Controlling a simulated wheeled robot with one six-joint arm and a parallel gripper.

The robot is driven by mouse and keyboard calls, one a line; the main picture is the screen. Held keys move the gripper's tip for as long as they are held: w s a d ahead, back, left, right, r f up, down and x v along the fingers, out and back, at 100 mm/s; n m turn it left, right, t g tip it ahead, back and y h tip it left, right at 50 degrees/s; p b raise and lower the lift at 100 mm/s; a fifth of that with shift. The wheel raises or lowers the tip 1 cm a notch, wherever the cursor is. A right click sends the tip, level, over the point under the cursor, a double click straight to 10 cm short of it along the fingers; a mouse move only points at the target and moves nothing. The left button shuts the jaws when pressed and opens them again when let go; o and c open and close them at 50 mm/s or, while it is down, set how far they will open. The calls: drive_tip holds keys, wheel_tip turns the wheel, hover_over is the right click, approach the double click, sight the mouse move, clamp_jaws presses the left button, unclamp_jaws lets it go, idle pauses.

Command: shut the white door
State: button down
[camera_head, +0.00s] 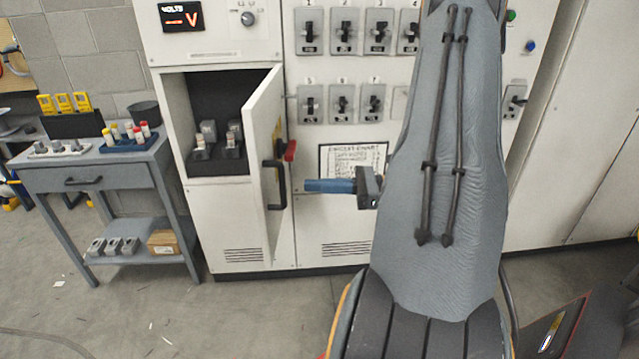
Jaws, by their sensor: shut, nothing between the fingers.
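The white door (262,165) is hinged on the right side of an open cabinet compartment (215,97) and stands swung outward toward me. A dark handle (274,186) and a small red piece (290,150) are on its outer face. My gripper (308,186) points left, its blue fingers together and empty. In the picture its tip is just right of the door handle, with a small gap between them. I cannot tell the depth between the tip and the door. My arm hides part of the panel behind it.
Inside the compartment are grey-topped blocks (231,147). A grey side table (95,182) with a drawer, small parts and a lower shelf holding a cardboard box (164,242) stands left. Switches (343,31) and a chart (352,160) are on the panel. Floor before the cabinet is mostly clear.

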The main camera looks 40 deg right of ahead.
drive_tip(key=p, duration=0.3)
approach(262, 185)
drive_tip(key=x, duration=0.5)
drive_tip(key=shift+a+r, duration=0.1)
drive_tip(key=shift+a, duration=0.05)
drive_tip(key=shift+w+a+p, duration=0.4)
drive_tip(key=shift+w+a, duration=0.05)
